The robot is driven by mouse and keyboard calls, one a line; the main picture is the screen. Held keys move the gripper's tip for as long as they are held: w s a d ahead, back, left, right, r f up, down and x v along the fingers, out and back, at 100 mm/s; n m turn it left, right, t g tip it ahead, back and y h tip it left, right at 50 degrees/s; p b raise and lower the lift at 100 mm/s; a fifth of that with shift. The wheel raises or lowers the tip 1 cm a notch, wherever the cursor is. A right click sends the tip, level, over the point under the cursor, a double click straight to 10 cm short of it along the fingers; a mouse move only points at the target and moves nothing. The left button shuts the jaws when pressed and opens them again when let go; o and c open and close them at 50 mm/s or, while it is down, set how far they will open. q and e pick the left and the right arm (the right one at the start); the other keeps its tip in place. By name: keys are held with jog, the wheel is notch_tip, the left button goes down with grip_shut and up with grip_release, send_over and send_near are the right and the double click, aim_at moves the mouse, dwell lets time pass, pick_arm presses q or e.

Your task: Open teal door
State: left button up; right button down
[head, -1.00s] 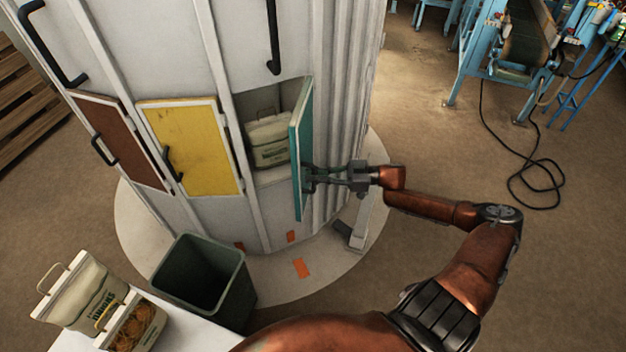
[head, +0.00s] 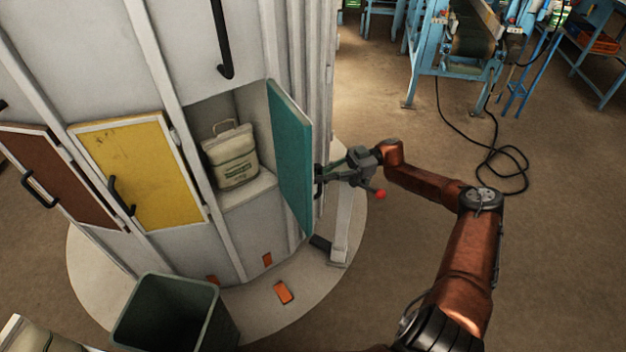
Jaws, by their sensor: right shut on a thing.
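The teal door (head: 291,158) stands swung out to the right of its compartment, which is open to view. Inside, a pale sack (head: 231,160) with a handle sits upright on the compartment floor. My right gripper (head: 325,176) is at the outer face of the teal door, shut on its handle, which is mostly hidden behind the door edge and the fingers. My left gripper is not in view.
A yellow door (head: 139,176) and a brown door (head: 57,178) are shut on the left. A dark green bin (head: 170,318) stands in front of the cabinet. Part of another sack (head: 36,338) shows at bottom left.

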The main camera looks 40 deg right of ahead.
jog(key=shift+d+r, duration=0.1)
jog(key=shift+d, duration=0.05)
jog(key=c, duration=2)
grip_release()
jog(key=v, duration=1.2)
